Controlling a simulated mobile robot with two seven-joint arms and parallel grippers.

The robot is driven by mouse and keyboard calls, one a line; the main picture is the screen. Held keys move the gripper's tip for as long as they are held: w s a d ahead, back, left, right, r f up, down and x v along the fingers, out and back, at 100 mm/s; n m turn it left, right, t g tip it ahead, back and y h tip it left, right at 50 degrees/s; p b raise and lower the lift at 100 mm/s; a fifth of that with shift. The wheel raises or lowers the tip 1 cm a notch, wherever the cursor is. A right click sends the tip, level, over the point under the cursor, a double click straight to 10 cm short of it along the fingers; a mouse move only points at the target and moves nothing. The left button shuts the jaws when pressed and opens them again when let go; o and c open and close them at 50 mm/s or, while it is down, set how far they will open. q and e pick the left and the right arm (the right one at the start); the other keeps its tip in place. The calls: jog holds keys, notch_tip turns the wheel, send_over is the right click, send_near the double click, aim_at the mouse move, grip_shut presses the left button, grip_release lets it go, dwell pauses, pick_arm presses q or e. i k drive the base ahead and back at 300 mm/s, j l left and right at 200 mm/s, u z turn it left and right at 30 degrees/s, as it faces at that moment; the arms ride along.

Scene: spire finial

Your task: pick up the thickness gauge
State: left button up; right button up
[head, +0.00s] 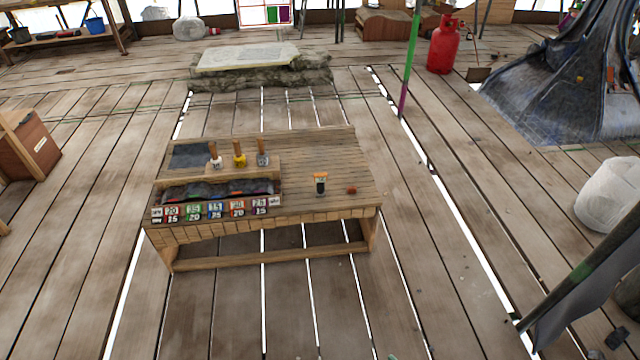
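A low wooden workbench (330,205) stands in the middle of the head view. Three handled tools stand in a row at the back left: one white (216,161), one yellow (239,158) and one grey (263,158). I cannot tell for certain which item is the thickness gauge; the pieces are too small to make out. Neither of my grippers is in view.
A trough of dark material (217,190) with coloured number labels (210,210) fills the bench's front left. A stone slab (250,57) lies behind. A red gas cylinder (443,45) and a white sack (610,195) are to the right. The plank floor around the bench is mostly clear.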

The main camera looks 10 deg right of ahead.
aim_at(320, 179)
jog(key=i+l+u, duration=0.1)
jog(key=i+l, duration=0.15)
jog(key=i, duration=0.2)
jog(key=i+l+u, duration=0.15)
jog(key=i+l, duration=0.15)
jog(key=i, duration=0.15)
